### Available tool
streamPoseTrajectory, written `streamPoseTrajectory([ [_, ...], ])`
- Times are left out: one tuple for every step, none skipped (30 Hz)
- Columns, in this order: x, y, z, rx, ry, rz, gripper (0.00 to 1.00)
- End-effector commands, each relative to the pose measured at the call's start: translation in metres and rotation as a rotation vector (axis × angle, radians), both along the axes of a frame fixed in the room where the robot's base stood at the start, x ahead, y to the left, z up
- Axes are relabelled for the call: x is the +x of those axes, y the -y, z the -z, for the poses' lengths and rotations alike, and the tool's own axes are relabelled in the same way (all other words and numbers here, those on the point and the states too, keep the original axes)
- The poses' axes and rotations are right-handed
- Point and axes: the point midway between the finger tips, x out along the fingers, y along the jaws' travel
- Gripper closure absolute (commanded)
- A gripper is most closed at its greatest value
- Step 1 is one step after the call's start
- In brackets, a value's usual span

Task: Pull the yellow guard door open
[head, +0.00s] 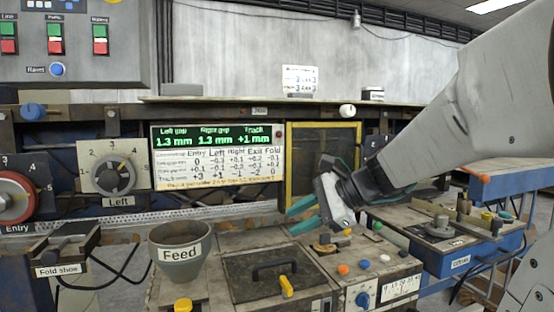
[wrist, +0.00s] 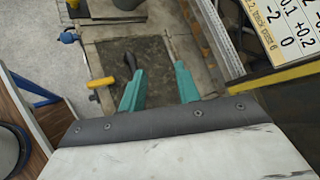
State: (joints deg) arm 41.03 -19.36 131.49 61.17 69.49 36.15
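The yellow guard door (head: 321,148) is a dark panel in a yellow frame, right of the readout board. It looks closed, flat in line with the board. A strip of yellow frame (wrist: 286,76) shows at the right of the wrist view. My gripper (head: 292,218) has teal fingers, spread apart with nothing between them. It is in front of the door's lower part, pointing left and away from the door, and covers the lower right of the door. In the wrist view the open fingers (wrist: 159,70) point over the machine top. I cannot make out a door handle.
The readout board (head: 217,157) is left of the door. Below are the Feed funnel (head: 180,248), a dark hatch (head: 278,278) with a black handle and yellow latch, and a button panel (head: 375,275). A blue bench (head: 470,245) stands right.

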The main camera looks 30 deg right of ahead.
Motion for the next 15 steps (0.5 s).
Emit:
streamPoseTrajectory([
  [0.013, 0.042, -0.011, 0.122, 0.02, 0.155, 0.67],
  [0.019, 0.065, -0.02, 0.197, 0.039, 0.24, 0.67],
  [0.023, 0.097, -0.03, 0.296, 0.068, 0.348, 0.67],
  [0.025, 0.12, -0.037, 0.366, 0.092, 0.421, 0.67],
  [0.025, 0.143, -0.044, 0.432, 0.117, 0.49, 0.67],
  [0.023, 0.172, -0.052, 0.513, 0.15, 0.57, 0.67],
  [0.02, 0.193, -0.057, 0.569, 0.174, 0.624, 0.67],
  [0.017, 0.212, -0.063, 0.62, 0.2, 0.673, 0.67],
  [0.011, 0.234, -0.067, 0.681, 0.229, 0.726, 0.67],
  [0.007, 0.248, -0.071, 0.718, 0.251, 0.76, 0.67],
  [0.003, 0.26, -0.074, 0.751, 0.27, 0.788, 0.67],
  [-0.001, 0.273, -0.077, 0.787, 0.291, 0.818, 0.67],
  [-0.004, 0.281, -0.079, 0.808, 0.302, 0.834, 0.67],
  [-0.006, 0.287, -0.08, 0.825, 0.313, 0.848, 0.67],
  [-0.007, 0.292, -0.081, 0.841, 0.322, 0.859, 0.67],
])
